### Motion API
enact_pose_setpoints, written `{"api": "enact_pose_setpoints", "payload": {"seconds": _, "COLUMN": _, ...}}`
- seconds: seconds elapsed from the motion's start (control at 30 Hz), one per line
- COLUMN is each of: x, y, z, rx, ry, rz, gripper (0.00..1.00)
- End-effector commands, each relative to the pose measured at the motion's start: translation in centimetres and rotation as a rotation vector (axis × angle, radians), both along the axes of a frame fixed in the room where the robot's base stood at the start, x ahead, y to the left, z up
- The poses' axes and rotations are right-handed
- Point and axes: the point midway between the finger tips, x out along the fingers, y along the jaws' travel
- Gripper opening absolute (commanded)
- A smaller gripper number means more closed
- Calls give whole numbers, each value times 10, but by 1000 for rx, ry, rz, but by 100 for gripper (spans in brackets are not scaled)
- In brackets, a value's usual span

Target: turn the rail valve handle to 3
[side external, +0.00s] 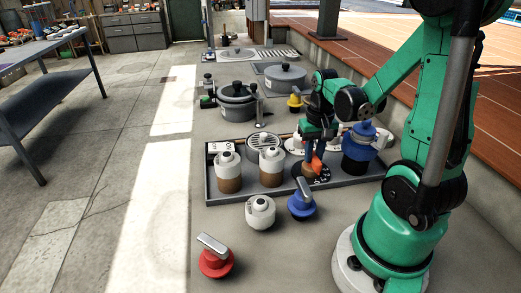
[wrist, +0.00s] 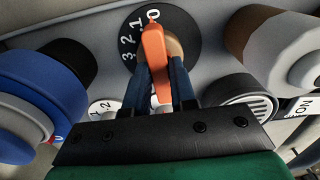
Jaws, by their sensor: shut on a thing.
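The orange valve handle (wrist: 155,55) sits over a black dial (wrist: 190,22) marked 0, 1, 2 and 3 in white. In the wrist view its upper end is close below the 0. A tan round part shows beside it. My gripper (wrist: 162,82) is shut on the handle, with one dark blue finger on each side. In the side external view my gripper (side external: 315,148) reaches down to the orange handle (side external: 316,164), above the dial's dark rim (side external: 322,178). Part of the dial is hidden there by the handle and fingers.
A grey tray (side external: 240,196) surrounds the dial. Two white-and-brown bottles (side external: 229,172) stand left of it and a blue-and-black container (side external: 358,150) stands right. A blue valve (side external: 301,203), a white jug (side external: 260,212) and a red valve (side external: 215,262) are in front.

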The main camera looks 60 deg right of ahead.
Motion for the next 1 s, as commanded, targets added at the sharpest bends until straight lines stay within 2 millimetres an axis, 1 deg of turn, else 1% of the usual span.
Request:
{"api": "enact_pose_setpoints", "payload": {"seconds": 0.17, "x": 0, "y": 0, "z": 0, "rx": 1, "ry": 1, "rz": 66, "gripper": 0}}
{"api": "enact_pose_setpoints", "payload": {"seconds": 0.37, "x": 0, "y": 0, "z": 0, "rx": 1, "ry": 2, "rz": 208, "gripper": 0}}
{"api": "enact_pose_setpoints", "payload": {"seconds": 1.0, "x": 0, "y": 0, "z": 0, "rx": 1, "ry": 2, "rz": 813, "gripper": 0}}
